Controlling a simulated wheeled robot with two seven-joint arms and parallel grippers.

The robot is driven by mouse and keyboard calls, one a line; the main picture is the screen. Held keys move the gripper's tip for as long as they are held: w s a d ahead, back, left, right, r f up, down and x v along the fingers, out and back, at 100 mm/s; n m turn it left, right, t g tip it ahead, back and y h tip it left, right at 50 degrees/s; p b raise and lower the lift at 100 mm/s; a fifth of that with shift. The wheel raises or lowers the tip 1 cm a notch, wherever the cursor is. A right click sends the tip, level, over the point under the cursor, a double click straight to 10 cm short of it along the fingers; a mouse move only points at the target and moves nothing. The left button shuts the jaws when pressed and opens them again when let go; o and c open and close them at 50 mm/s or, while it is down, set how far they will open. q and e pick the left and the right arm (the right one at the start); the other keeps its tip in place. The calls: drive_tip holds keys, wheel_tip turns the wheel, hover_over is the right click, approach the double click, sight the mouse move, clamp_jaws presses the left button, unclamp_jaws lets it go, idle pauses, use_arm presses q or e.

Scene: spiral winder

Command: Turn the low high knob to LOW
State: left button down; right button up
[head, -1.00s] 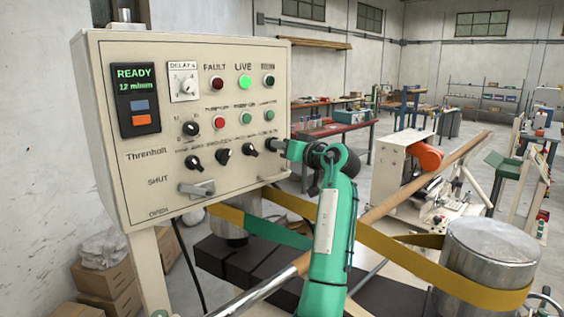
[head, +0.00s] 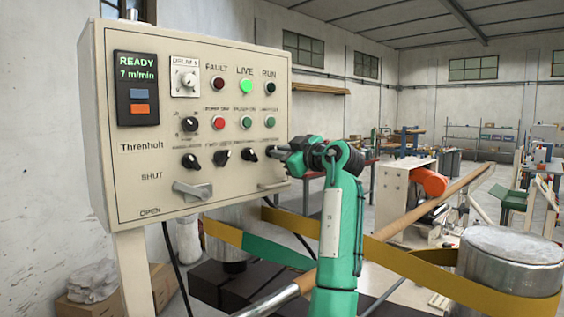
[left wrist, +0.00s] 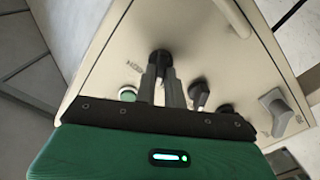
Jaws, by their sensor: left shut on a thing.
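The beige control panel (head: 130,75) carries a lower row of black knobs. My left gripper (head: 277,151) is at the right end of that row, shut on the rightmost knob, which it mostly hides in the head view. In the left wrist view that black knob (left wrist: 159,61) shows at the tips of the fingers (left wrist: 162,85). The lettering by it is too blurred to read, so I cannot tell its setting. My right gripper is not in view.
Other black knobs (head: 249,154) sit left of the gripped one. A green button (head: 269,122) is just above it. A grey lever (head: 193,191) is below left. The display (head: 137,75) reads READY, 7 m/min. A metal roller (head: 510,262) with a yellow belt stands right.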

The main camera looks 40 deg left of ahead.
use_arm(q)
drive_tip(key=shift+n+b, duration=0.35)
drive_tip(key=shift+n, duration=0.25)
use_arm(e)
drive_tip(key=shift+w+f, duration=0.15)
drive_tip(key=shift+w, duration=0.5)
use_arm(q)
drive_tip(key=c, duration=1.5)
unclamp_jaws()
